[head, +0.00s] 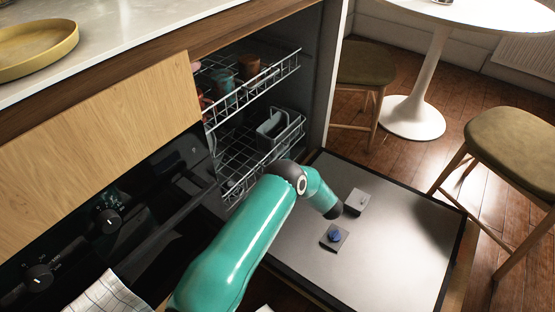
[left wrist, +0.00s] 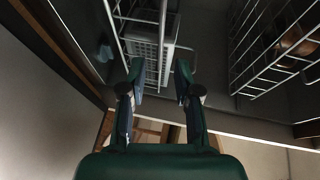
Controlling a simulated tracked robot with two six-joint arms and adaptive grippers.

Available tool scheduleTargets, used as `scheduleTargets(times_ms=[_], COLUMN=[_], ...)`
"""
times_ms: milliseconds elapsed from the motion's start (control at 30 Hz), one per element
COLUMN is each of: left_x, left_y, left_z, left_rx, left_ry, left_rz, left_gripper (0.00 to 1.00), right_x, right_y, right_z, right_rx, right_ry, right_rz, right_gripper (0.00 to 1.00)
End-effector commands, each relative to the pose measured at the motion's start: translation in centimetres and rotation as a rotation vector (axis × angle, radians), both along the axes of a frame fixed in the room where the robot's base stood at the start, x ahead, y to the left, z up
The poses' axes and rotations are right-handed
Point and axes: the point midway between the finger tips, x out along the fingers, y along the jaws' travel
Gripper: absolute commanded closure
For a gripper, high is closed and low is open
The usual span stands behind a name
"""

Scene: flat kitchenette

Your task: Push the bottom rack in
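The bottom rack (head: 240,158) is a grey wire basket in the open dishwasher, below the upper rack. It holds a light cutlery basket (head: 273,128) and appears at least partly out. In the left wrist view the bottom rack (left wrist: 118,22) is at the top centre, with the slotted cutlery basket (left wrist: 150,50). My left gripper (left wrist: 158,78) is open, with its two fingers apart and nothing visible between them. The fingers point towards the rack's front; I cannot tell whether they touch it. In the head view my teal arm crosses in front, and the gripper is not clearly visible. My right gripper is not in view.
The dishwasher door (head: 400,235) lies lowered, its inner face bare around the dispenser (head: 335,237). The upper rack (head: 255,80) holds several cups and is also out. Stools (head: 510,140) and a round white table (head: 470,12) stand beyond. The worktop overhangs at left.

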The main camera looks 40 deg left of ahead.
Motion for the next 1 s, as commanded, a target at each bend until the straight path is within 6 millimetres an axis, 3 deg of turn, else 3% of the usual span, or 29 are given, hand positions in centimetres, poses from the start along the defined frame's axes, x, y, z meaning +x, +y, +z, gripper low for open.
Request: scheduleTargets(times_ms=[200,400,867,1000], left_x=[1.2,2.1,2.5,2.5], left_y=[4.5,7.1,8.2,8.2], left_z=[-1.3,-1.6,-1.6,-1.6], left_rx=[-0.001,-0.001,-0.001,-0.001], left_ry=[-0.002,-0.002,0.0,0.0], left_rz=[0.003,0.0,-0.002,-0.003], left_gripper=[0.68,0.68,0.68,0.91], right_x=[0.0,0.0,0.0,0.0], right_y=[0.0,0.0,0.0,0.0], right_z=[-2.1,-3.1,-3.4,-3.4], right_rx=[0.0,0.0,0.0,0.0], right_ry=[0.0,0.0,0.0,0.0], right_rz=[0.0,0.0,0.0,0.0], right_gripper=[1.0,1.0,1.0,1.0])
